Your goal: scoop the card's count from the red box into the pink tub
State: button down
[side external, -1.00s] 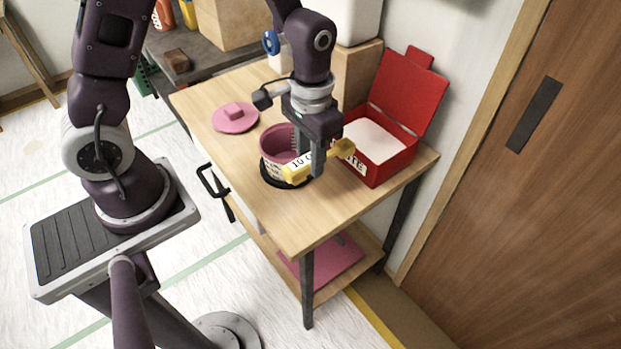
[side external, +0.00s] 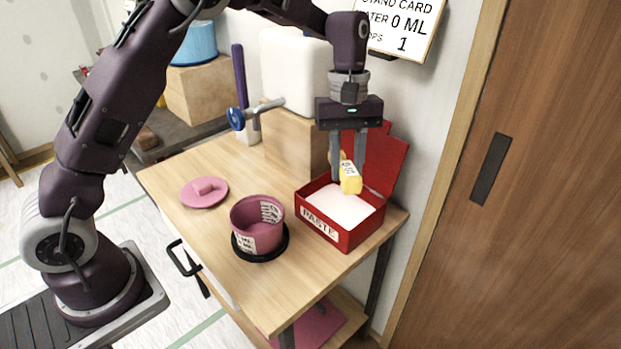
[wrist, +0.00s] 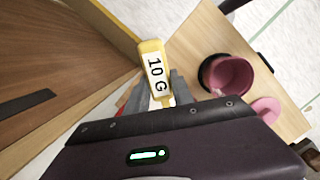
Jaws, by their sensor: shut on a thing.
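My gripper (side external: 348,168) is shut on a yellow scoop (side external: 351,184) and holds it over the red box (side external: 345,236). The scoop's label "10 G" reads in the wrist view (wrist: 154,70); its bowl is hidden. The box is labelled PASTE, its lid stands open, and white powder (side external: 338,205) fills it. The pink tub (side external: 257,222) stands on a black round base (side external: 261,257) left of the box, open at the top; it also shows in the wrist view (wrist: 230,75). The card (side external: 405,25) on the wall reads 0 ML water and 1 on the line below; its top is cut off.
A pink lid (side external: 204,193) lies on the table (side external: 185,225) left of the tub. A wooden block (side external: 290,140), a white container (side external: 297,75) and a blue-handled tap (side external: 237,118) stand behind. The table's front is clear.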

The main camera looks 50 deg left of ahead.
jog(key=w+d+n+t+h, duration=0.1)
jog(key=w+d+n, duration=0.1)
jog(key=w+n, duration=0.45)
jog(key=shift+w+a+f+m+h, duration=0.15)
jog(key=shift+a+f+h, duration=0.5)
jog(key=shift+f, duration=1.9)
jog(key=shift+w+a+f+h, duration=0.25)
jog(key=shift+a+f+h, duration=0.4)
jog(key=shift+f, duration=1.95)
jog(key=shift+w+a+f+m+h, duration=0.15)
jog(key=shift+a+f+h, duration=0.5)
jog(key=shift+f, duration=1.9)
jog(key=shift+d, duration=0.15)
jog(key=d+y, duration=0.2)
jog(key=shift+s+r+y, duration=0.1)
jog(key=shift+r+y, duration=0.05)
jog(key=shift+y, duration=0.2)
jog(key=y, duration=0.4)
send_near(367, 218)
jog(key=shift+s+d+r, duration=0.15)
jog(key=shift+s+d, duration=0.05)
